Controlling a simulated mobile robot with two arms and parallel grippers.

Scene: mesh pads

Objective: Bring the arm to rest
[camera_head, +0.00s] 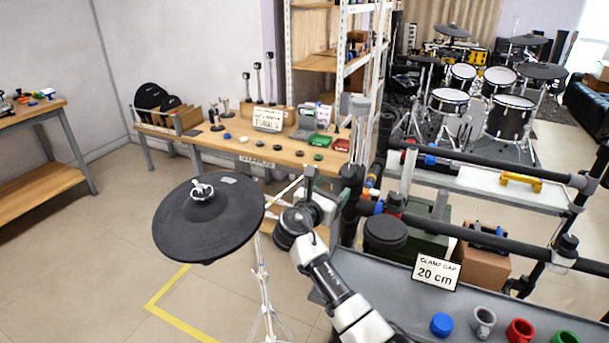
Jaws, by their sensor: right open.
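My right arm (333,285) comes in from the bottom right and reaches up to the middle of the camera_head view. Its right gripper (309,182) is at the far end, beside the black rack post and to the right of the black cymbal pad. The fingers are small and dark and are open. I see nothing held between them. The round black cymbal pad (205,228) sits slightly tilted on a silver stand (262,290), with a light fitting at its top. My left gripper is out of view.
A black tube rack (480,240) stands close to the right of my arm, with a small round black pad (385,231). A grey bench (385,282) holds a "CLAMP GAP 20 cm" sign (436,272) and coloured cups. A wooden workbench (225,146) stands behind. The left floor is open.

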